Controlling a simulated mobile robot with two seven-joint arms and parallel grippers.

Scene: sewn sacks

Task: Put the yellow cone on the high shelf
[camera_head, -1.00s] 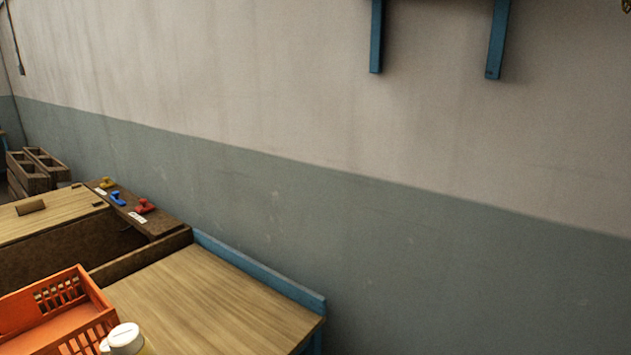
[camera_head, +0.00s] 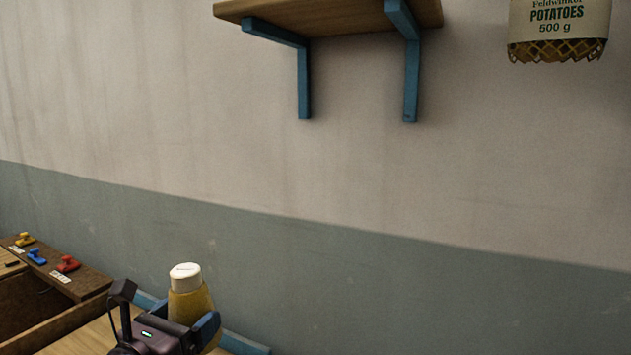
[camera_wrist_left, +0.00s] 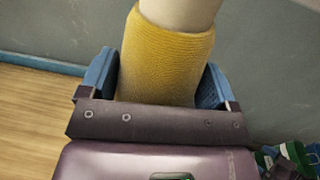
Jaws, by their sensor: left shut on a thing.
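The yellow cone (camera_head: 188,304) has a white top and stands upright in my left gripper (camera_head: 183,328). In the left wrist view the cone (camera_wrist_left: 166,62) shows as yellow knitted thread between the two blue fingers of the gripper (camera_wrist_left: 160,82), which is shut on it. The cone's lower part is hidden behind the gripper in the head view. The high shelf (camera_head: 335,14) is a wooden board on blue brackets on the wall, above and to the right of the cone. Only its underside and front show; its top is out of view. My right gripper is not in view.
A wooden table (camera_head: 85,338) with a blue back edge lies at the lower left. Yellow, blue and red stamps (camera_head: 37,256) stand on a brown ledge there. A potato sack (camera_head: 558,28) hangs at the upper right. The wall between is bare.

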